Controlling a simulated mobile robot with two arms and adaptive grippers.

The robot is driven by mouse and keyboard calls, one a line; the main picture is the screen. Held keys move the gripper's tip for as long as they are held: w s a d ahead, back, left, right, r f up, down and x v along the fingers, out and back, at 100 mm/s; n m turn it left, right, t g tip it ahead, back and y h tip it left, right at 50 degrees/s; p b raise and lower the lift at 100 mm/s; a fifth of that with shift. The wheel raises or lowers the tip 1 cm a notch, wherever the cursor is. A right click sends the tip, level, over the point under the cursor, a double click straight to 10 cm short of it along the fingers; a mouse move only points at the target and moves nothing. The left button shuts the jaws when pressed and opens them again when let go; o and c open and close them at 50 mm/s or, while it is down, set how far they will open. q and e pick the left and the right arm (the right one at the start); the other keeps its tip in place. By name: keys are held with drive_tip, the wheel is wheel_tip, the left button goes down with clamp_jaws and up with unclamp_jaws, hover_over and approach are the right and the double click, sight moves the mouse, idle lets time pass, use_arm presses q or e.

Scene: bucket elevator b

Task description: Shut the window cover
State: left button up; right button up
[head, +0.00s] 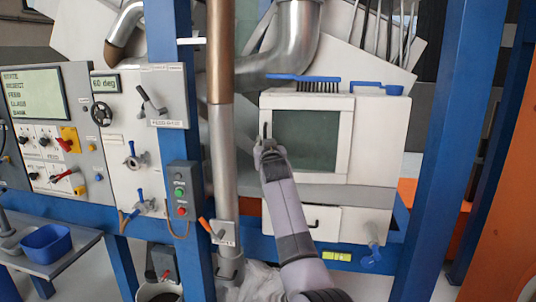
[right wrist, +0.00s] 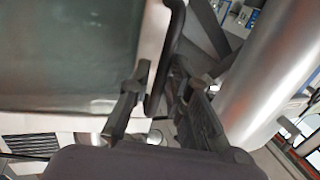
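The window cover (head: 342,137) is a pale frame around a dark grey-green pane, on the front of a white cabinet. It looks flush or nearly flush with the cabinet; a small gap cannot be ruled out. Its black upright handle (head: 264,131) is on the left edge. My right gripper (head: 267,146) is at the handle's lower part. In the right wrist view the handle (right wrist: 157,88) runs between the fingers of my right gripper (right wrist: 162,68). The fingers are parted, with a gap on the handle's left side. The pane (right wrist: 70,55) fills the upper left there. My left gripper is not in view.
A metal pipe (head: 222,150) stands upright left of the cover. A brush (head: 305,84) lies on the cabinet top. A drawer (head: 335,223) is below. Blue posts (head: 447,130) flank the cabinet. A control panel (head: 50,125) is at the left.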

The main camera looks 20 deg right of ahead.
drive_tip(key=s+a, duration=0.1)
drive_tip(key=s, duration=0.9)
drive_tip(key=shift+s+a, duration=0.4)
